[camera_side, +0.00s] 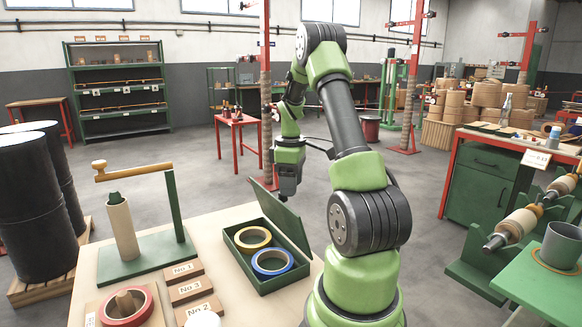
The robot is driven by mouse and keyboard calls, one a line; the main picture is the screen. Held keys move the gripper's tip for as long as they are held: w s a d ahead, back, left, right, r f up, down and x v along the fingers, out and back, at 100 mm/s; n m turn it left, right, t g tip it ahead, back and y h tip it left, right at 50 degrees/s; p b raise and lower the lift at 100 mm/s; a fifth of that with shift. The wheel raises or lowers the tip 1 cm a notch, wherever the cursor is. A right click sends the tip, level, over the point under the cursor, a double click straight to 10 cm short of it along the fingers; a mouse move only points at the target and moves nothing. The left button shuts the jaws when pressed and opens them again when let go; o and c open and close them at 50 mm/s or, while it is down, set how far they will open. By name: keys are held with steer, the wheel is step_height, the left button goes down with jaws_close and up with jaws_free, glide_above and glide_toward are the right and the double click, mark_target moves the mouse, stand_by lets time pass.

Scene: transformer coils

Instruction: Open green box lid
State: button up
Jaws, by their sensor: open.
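The green box (238,266) sits on the light wooden table, beside my arm's base. Its green lid (284,222) stands raised along the box's right side, tilted up, so the inside shows. A yellow ring (252,239) and a blue ring (272,262) lie in the box. My gripper (288,194) points down just behind the upper part of the lid in the picture. It looks empty; its fingers are small and dark, and I cannot tell whether they touch the lid.
Left of the box are a green stand (148,257) with a tan tube (122,229) and a wooden crank, numbered wooden blocks (187,291) and a red ring (127,307). Bare tabletop (220,217) shows behind the box. A green winding bench (545,285) stands at right.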

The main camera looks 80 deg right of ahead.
step_height(320, 180, up, 7)
steer(key=shift+f, duration=0.2)
stand_by(0.4)
